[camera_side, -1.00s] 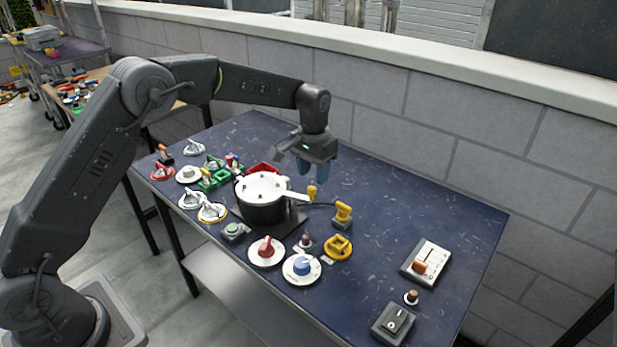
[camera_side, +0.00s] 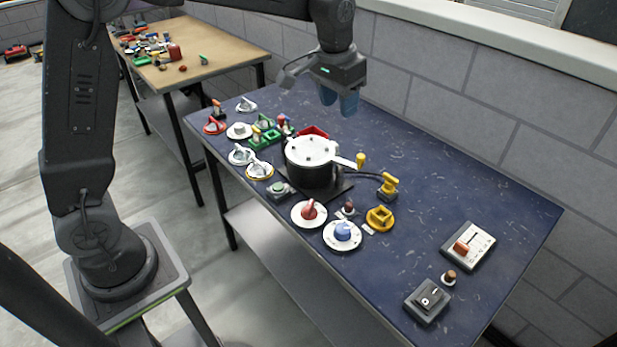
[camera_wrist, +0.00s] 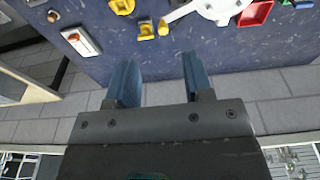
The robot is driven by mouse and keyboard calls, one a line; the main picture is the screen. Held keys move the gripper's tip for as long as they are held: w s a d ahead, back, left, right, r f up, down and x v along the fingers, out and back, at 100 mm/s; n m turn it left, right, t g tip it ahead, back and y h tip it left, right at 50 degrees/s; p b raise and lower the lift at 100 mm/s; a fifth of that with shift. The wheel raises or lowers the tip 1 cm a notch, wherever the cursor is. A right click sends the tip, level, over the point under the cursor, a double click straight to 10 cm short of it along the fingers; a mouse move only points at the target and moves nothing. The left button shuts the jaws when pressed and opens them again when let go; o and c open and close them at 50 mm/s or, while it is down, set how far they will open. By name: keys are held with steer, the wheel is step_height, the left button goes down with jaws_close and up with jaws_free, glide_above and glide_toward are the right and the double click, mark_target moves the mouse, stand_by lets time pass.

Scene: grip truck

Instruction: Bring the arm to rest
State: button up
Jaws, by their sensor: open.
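My gripper (camera_side: 338,101) hangs above the far side of the blue table (camera_side: 440,190), with its blue fingers pointing down. In the wrist view my gripper (camera_wrist: 157,75) shows its two fingers spread apart with nothing between them. The gripper is above and behind the black pot with a white lid (camera_side: 312,160) and touches nothing that I can see. My arm reaches across from the left, and its upper part is cut off at the top of the side view.
Knobs, switches and plugs crowd the table's left and front, including a red knob (camera_side: 309,211), a blue knob (camera_side: 342,233), a yellow plug (camera_side: 388,186) and a slider box (camera_side: 467,246). A block wall (camera_side: 470,95) runs behind. A tan table (camera_side: 195,55) stands at the back left.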

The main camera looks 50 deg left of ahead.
steer(key=s+r+t, duration=0.2)
steer(key=s+r, duration=0.3)
steer(key=s, duration=0.8)
steer(key=s+f+t, duration=0.2)
steer(key=s+f, duration=0.1)
steer(key=s, duration=1)
steer(key=shift+a, duration=0.45)
steer(key=shift+c, duration=0.2)
